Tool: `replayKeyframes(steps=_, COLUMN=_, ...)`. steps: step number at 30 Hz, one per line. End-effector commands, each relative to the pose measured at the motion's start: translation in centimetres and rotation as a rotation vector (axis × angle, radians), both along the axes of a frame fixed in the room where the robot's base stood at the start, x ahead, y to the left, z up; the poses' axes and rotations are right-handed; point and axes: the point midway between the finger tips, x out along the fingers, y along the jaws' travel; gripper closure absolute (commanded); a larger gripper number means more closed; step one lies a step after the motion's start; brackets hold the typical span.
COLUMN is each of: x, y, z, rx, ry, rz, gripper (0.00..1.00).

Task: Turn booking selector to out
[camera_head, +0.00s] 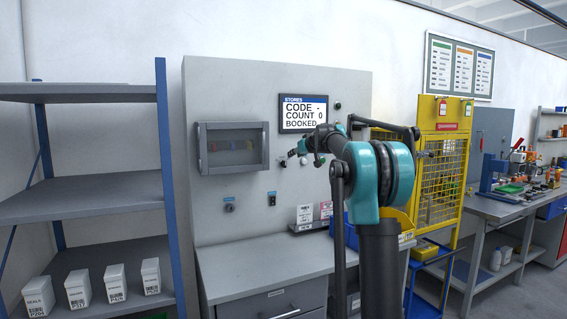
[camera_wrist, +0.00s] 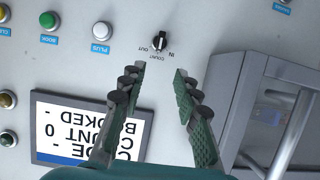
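The booking selector (camera_wrist: 159,41) is a small black knob on the grey panel in the wrist view, labelled IN, COUNT and OUT; its lettering appears upside down. Its grip stands roughly upright in the picture, in line with COUNT, though the exact pointer is too small to read. My gripper (camera_wrist: 156,80) is open and empty, its two green fingers pointing toward the selector with a gap between them. The fingertips are apart from the knob. In the head view my gripper (camera_head: 303,150) is in front of the panel below the display, and I cannot pick out the selector there.
The display (camera_head: 303,113) reads CODE -, COUNT 0, BOOKED. A white PLUS button (camera_wrist: 102,31) and a green BOOK button (camera_wrist: 48,20) lie left of the selector in the wrist view. A glass-fronted grey box (camera_head: 233,147) juts out left of my gripper. A grey counter (camera_head: 255,265) is below.

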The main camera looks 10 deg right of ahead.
Motion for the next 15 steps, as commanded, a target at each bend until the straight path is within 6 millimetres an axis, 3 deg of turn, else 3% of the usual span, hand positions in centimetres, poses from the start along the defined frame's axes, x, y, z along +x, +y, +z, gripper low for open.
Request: replayKeyframes(steps=15, x=8.0, y=2.7, z=-3.6, rx=0.000, ry=0.001, rz=0.002, gripper=0.68)
